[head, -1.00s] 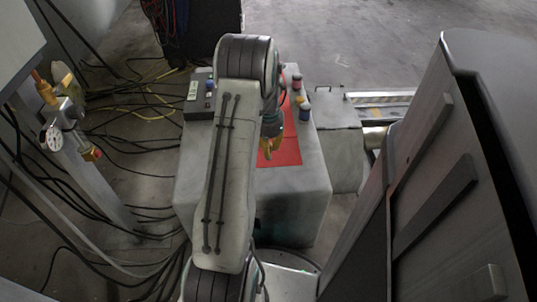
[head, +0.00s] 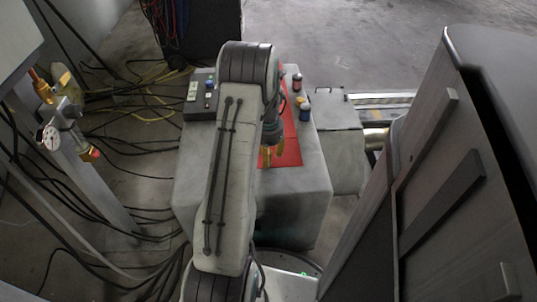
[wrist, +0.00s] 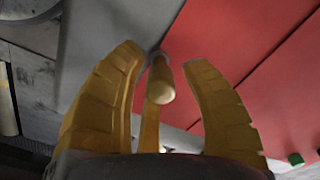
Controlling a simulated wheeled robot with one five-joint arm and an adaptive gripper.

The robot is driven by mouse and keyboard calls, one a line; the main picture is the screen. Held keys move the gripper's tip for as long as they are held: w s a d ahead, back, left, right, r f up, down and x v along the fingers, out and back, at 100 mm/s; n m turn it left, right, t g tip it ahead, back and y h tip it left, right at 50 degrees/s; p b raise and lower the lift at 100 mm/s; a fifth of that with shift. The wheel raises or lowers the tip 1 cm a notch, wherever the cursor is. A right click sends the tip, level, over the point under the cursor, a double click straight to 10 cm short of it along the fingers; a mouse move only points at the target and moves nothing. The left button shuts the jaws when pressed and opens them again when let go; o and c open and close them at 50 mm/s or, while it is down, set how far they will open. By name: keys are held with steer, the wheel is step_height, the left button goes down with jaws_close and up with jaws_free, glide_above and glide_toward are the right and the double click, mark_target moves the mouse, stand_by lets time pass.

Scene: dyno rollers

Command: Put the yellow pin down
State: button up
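In the wrist view the yellow pin (wrist: 162,82) shows between my gripper's fingers, its rounded end toward the camera and a grey ring at its far end. It appears upright near the border of the red mat (wrist: 225,35) and the grey surface. My gripper (wrist: 172,75) has its two large yellow fingers spread, with visible gaps on both sides of the pin. A thinner yellow part lies behind the pin; whether it touches is unclear. In the head view my gripper (head: 273,157) is low over the red mat (head: 290,150), and the pin cannot be told apart from the fingers.
The grey bench (head: 300,195) carries a control box (head: 199,95) at the back left and small dark-and-coloured cylinders (head: 304,108) at the back right. A pipe stand with a gauge (head: 55,135) is at left. A large dark panel (head: 440,180) stands close at right.

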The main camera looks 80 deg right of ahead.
steer(key=shift+r, duration=0.1)
step_height(320, 180, up, 12)
steer(key=p, duration=0.4)
stand_by(0.3)
steer(key=shift+a+r, duration=0.1)
steer(key=w+a+r+n+t, duration=0.1)
steer(key=w+a+r+n, duration=0.45)
steer(key=w+a, duration=0.5)
steer(key=w+a+r+n, duration=0.5)
steer(key=w+a+n, duration=0.1)
steer(key=w+a, duration=0.45)
steer(key=s+a+n, duration=0.2)
steer(key=a+n, duration=0.2)
steer(key=a, duration=0.4)
steer(key=s+a+r+n+t, duration=0.1)
steer(key=a+n, duration=0.3)
steer(key=a, duration=0.4)
steer(key=s+a+n, duration=0.3)
steer(key=a+n, duration=0.1)
steer(key=a, duration=0.4)
steer(key=shift+s+a+r, duration=0.25)
steer(key=shift+s+r, duration=0.05)
steer(key=shift+s, duration=0.1)
